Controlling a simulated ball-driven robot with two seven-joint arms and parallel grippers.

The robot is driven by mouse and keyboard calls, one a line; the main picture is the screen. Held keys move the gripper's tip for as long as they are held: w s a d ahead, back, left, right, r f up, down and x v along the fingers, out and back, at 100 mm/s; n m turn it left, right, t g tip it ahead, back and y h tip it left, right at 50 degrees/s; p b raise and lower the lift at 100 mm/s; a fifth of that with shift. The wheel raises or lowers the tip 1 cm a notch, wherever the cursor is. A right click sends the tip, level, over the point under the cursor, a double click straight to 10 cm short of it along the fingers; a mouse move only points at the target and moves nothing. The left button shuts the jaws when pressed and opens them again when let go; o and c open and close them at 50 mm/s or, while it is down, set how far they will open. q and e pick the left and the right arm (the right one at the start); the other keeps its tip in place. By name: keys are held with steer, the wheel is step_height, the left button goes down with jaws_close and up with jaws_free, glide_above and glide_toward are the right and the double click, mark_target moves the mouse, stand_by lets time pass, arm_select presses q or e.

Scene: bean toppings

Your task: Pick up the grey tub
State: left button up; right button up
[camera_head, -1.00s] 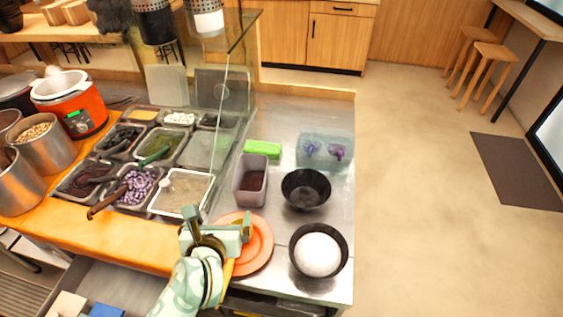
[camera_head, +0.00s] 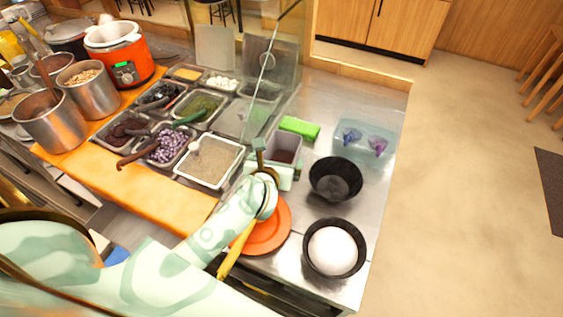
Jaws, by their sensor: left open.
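The grey tub (camera_head: 288,142) is a small rectangular container with dark red-brown contents. It stands on the steel counter in the head view, right of the topping trays and left of the upper black bowl. My left gripper (camera_head: 273,162) is open at the tub's near end, with one finger by its left side and the other low in front of it. The gripper hides the tub's near lower part. I cannot tell whether the fingers touch it. My right gripper is not in view.
An empty black bowl (camera_head: 336,180) and a black bowl with a white mound (camera_head: 334,248) stand to the right. An orange plate (camera_head: 268,232) lies below my gripper. A green block (camera_head: 299,128) and a clear bluish container (camera_head: 367,138) are behind. A glass pane (camera_head: 272,62) rises left of the tub.

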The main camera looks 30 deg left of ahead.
arm_select(q)
steer(key=b+x, duration=0.1)
steer(key=x, duration=0.4)
steer(key=shift+w+a+f, duration=0.1)
steer(key=shift+a, duration=0.05)
steer(key=c, duration=1.3)
steer(key=shift+r, duration=0.2)
